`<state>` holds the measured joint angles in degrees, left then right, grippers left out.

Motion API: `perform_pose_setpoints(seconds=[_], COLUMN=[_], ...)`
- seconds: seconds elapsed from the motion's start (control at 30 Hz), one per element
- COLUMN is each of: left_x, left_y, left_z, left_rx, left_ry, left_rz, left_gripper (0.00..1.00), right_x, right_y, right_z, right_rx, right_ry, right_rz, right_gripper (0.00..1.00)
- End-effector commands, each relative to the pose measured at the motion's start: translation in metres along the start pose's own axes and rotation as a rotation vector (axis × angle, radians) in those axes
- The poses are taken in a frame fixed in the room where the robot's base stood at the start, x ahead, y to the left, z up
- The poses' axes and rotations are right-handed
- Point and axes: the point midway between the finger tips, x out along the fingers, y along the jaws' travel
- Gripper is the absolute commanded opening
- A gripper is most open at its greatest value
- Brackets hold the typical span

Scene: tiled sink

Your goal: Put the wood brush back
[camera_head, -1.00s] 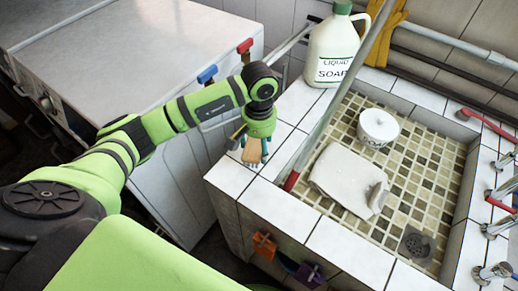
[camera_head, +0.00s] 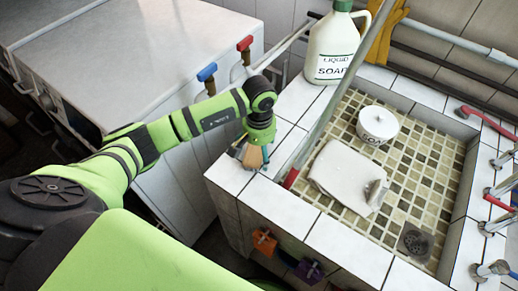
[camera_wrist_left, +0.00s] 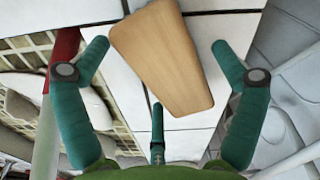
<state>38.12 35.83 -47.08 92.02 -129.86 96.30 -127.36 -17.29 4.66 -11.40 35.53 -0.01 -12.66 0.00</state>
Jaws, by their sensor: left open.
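The wood brush (camera_head: 254,157) rests on the white tiled rim at the sink's near left corner. In the left wrist view its plain tan wooden back (camera_wrist_left: 165,58) faces the camera and lies slightly tilted. My left gripper (camera_head: 257,150) is over it, fingers pointing down. The left wrist view shows the gripper (camera_wrist_left: 158,62) open, with teal fingers spread on either side of the brush and visible gaps to both. A third finger shows at the brush's lower end. Bristles are mostly hidden. My right gripper is out of view.
A slanted grey pole with a red end (camera_head: 291,178) stands close right of the gripper. A soap jug (camera_head: 333,52) is on the back rim. A metal cabinet (camera_head: 130,60) is left.

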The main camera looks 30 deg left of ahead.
Motion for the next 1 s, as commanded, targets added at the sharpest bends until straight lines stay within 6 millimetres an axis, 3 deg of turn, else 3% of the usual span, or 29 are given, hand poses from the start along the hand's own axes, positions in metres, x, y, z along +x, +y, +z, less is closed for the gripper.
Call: perform_pose_setpoints(seconds=[0.27,0.7,1.0], left_x=[-0.010,-0.097,-0.122], left_y=[0.000,0.000,0.000], left_z=[-0.002,-0.001,0.000], left_rx=[0.001,0.002,0.000], left_ry=[0.005,0.004,0.000], left_rz=[0.002,0.000,0.000], left_gripper=[0.94,0.94,0.94], right_x=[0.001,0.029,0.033], right_y=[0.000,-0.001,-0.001], right_z=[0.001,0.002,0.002], right_rx=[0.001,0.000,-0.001], right_ry=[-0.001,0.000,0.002], right_rz=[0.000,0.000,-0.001], right_gripper=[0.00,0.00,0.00])
